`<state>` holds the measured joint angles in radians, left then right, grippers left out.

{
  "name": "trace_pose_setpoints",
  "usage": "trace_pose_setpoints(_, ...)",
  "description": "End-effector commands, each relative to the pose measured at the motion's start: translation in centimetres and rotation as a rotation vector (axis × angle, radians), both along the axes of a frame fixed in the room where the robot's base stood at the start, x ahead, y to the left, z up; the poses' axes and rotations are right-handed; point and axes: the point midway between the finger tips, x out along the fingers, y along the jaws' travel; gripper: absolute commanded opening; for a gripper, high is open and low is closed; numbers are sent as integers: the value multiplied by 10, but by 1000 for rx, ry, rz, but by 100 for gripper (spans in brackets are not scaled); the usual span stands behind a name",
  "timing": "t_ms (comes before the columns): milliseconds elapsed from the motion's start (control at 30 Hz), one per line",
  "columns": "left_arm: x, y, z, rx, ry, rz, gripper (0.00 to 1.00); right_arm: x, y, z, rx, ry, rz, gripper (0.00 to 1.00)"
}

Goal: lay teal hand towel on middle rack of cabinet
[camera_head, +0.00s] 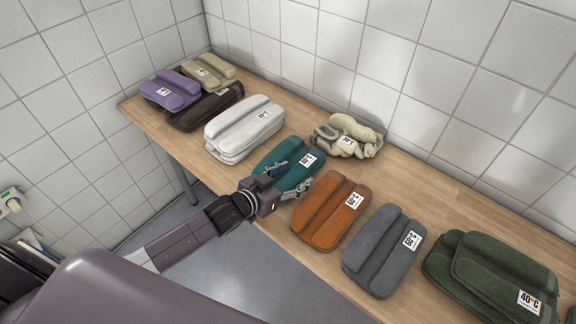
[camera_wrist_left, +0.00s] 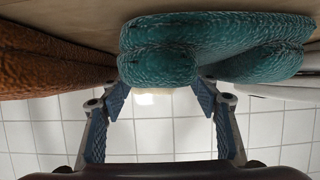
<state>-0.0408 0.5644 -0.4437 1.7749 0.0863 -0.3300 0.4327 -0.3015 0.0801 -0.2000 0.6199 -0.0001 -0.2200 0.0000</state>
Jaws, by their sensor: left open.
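The teal hand towel (camera_head: 294,158) lies folded on the wooden table, with a white label on top, between a white towel stack and an orange towel. My left gripper (camera_head: 284,178) is at the towel's front end, with its fingers spread. In the left wrist view the teal towel (camera_wrist_left: 200,50) fills the upper middle, and the open fingers of my left gripper (camera_wrist_left: 160,98) point at its end. I cannot tell whether they touch it. The cabinet and its middle rack are not in view. My right gripper is not in view.
On the wooden table (camera_head: 275,98) stand a white towel stack (camera_head: 243,132), an orange towel (camera_head: 325,220) and a grey towel (camera_head: 380,260). A beige bundle (camera_head: 345,138) lies behind, green towels (camera_head: 490,275) at right, purple (camera_head: 170,88) at far left. A tiled wall closes the back.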

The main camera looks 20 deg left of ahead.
Motion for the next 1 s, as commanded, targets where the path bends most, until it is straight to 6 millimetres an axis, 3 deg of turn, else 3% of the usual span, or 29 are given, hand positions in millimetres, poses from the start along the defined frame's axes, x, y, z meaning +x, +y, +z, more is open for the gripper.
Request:
trace_pose_setpoints(267, 2, -2, -2, 0, 1, -1, 56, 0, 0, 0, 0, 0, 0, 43)
trace_pose_setpoints(767, 2, -1, -2, 0, 1, 0, 3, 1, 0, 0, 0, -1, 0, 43)
trace_pose_setpoints(1000, 3, -1, 0, 0, -1, -1, 0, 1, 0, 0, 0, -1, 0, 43)
